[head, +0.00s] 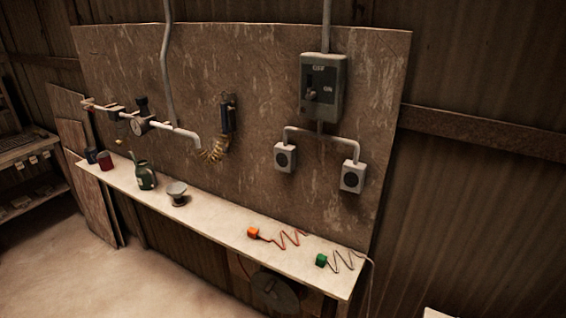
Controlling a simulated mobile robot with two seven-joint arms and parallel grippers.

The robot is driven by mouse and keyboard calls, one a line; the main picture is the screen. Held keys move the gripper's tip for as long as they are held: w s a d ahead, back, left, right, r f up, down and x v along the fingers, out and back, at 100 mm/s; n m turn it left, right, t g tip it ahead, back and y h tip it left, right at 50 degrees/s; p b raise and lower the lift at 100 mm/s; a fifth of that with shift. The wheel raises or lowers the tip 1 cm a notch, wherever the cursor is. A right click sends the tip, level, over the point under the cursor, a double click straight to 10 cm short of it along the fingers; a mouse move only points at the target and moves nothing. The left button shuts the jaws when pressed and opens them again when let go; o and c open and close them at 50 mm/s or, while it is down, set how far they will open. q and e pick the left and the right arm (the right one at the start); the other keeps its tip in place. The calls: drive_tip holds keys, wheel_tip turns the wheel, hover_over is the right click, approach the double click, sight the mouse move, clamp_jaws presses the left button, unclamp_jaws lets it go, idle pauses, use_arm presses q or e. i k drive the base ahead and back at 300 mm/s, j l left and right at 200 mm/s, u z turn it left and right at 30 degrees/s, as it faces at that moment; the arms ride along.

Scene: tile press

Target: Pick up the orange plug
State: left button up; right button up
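The orange plug (253,232) is a small block lying on the narrow pale shelf (215,217) below the backboard. An orange zigzag cord (288,238) runs from it to the right along the shelf. A green plug (321,260) with a grey zigzag cord lies further right, near the shelf's right end. Neither of my grippers shows in the head view.
Two grey sockets (285,157) (352,176) hang on the board under a grey switch box (323,86). A green bottle (146,176), a small scale-like object (177,193) and cans (106,160) stand on the shelf's left part. The floor (130,285) in front looks clear.

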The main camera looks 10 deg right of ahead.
sight(253, 232)
drive_tip(key=i+j+z, duration=0.1)
drive_tip(key=i+j, duration=1.05)
drive_tip(key=i+l, duration=0.05)
